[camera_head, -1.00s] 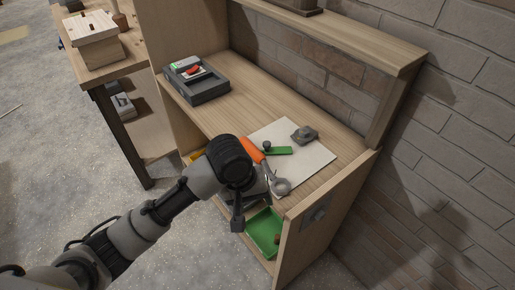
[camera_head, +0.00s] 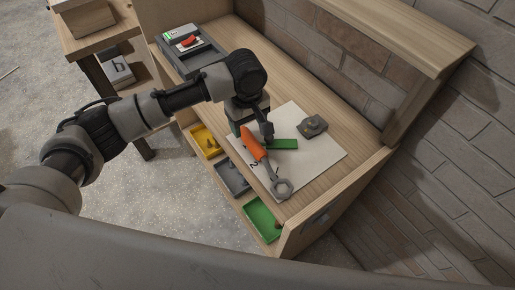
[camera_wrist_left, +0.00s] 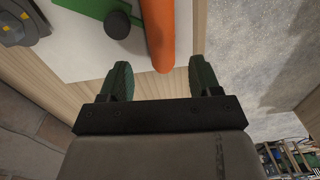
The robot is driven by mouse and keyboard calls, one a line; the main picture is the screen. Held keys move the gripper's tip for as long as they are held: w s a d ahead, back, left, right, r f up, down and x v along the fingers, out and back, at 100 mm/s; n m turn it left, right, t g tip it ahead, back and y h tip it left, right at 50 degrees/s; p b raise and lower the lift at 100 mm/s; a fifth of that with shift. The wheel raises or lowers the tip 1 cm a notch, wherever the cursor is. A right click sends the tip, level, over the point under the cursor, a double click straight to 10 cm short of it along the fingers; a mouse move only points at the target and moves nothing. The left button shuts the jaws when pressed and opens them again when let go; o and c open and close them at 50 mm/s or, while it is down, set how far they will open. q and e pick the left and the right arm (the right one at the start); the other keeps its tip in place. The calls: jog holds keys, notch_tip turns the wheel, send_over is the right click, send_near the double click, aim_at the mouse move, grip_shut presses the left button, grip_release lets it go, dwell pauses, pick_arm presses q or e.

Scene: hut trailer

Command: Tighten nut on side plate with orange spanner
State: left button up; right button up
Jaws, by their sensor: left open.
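The orange spanner lies on a white sheet (camera_head: 328,151) on the wooden bench, with its orange handle (camera_head: 252,143) toward the back and its grey ring head (camera_head: 281,188) near the front edge. My left gripper (camera_head: 252,128) is open above the handle end. In the left wrist view, the handle (camera_wrist_left: 160,30) points in between the two green fingertips (camera_wrist_left: 160,76), with a gap on both sides. The grey side plate (camera_head: 315,221) is on the outer face of the bench's end panel, seen at a steep angle. I cannot make out its nut. My right gripper is not in view.
A green piece (camera_head: 285,144) with a dark knob and a dark grey block (camera_head: 313,126) lie beside the spanner. Yellow (camera_head: 205,141), grey (camera_head: 232,178) and green (camera_head: 263,220) trays sit below. A grey case (camera_head: 189,58) stands at the back left. A brick wall closes the right.

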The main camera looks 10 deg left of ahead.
aim_at(248, 134)
pick_arm(q)
jog(key=f, duration=0.4)
jog(key=shift+s+a+f+p, duration=0.1)
jog(key=shift+s+f+p, duration=0.1)
jog(key=shift+p, duration=0.1)
jog(key=shift+w+f, duration=0.15)
grip_shut()
